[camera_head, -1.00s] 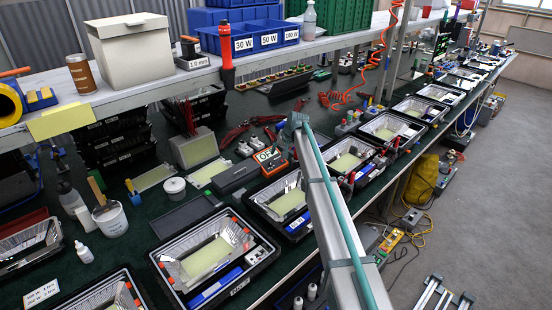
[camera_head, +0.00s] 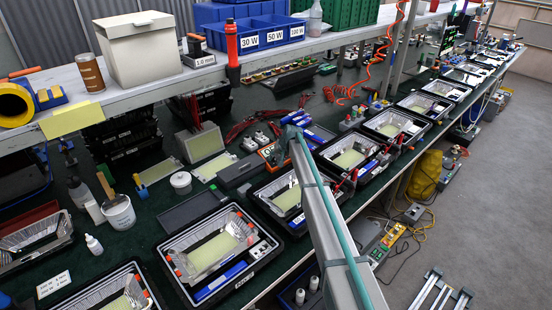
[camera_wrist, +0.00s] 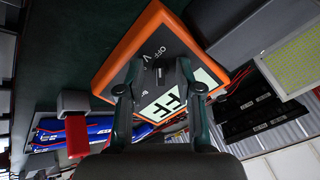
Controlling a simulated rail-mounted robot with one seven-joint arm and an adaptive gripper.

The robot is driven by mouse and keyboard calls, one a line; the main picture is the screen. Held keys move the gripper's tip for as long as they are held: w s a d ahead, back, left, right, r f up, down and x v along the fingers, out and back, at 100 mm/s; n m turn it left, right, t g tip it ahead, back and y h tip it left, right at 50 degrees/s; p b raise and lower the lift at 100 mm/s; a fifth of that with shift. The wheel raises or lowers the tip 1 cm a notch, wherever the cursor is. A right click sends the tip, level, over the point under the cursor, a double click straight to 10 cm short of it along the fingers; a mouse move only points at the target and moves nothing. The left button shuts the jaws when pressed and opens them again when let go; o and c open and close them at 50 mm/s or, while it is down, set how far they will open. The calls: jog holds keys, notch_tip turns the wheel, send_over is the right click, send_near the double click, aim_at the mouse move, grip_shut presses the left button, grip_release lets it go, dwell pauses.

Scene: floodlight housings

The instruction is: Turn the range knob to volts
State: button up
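The orange-rimmed meter (camera_wrist: 160,22) lies under my gripper in the wrist view, with a dark face and a pale display (camera_wrist: 172,103) reading OFF. Printed marks OFF and V (camera_wrist: 155,50) sit on its face. A small dark knob with a light mark (camera_wrist: 160,76) seems to lie between the fingers; its outline is hard to make out. My gripper (camera_wrist: 158,72) is open, its two dark fingers apart over the face; contact cannot be told. In the head view the meter (camera_head: 267,152) is partly hidden behind my arm.
Blue cylinders and a red part (camera_wrist: 76,136) lie close beside the meter. A black tray (camera_wrist: 248,112) and a pale panel (camera_wrist: 290,62) are on the other side. In the head view, floodlight housings (camera_head: 218,255) line the bench's front edge.

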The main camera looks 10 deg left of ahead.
jog(key=shift+c, duration=0.3)
grip_shut()
jog(key=shift+f+b, duration=0.15)
jog(key=shift+b, duration=0.4)
jog(key=shift+f+n+b, duration=0.1)
jog(key=shift+n+b, duration=0.6)
jog(key=shift+b, duration=0.15)
jog(key=n+b, duration=0.2)
jog(key=b, duration=0.1)
jog(key=shift+d+f, duration=0.1)
jog(key=n+b, duration=0.3)
jog(key=shift+w+r+n+b, duration=0.1)
jog(key=shift+r+n+b, duration=0.15)
jog(key=shift+n+b, duration=0.7)
jog(key=shift+r+n, duration=0.1)
jog(key=shift+n, duration=0.25)
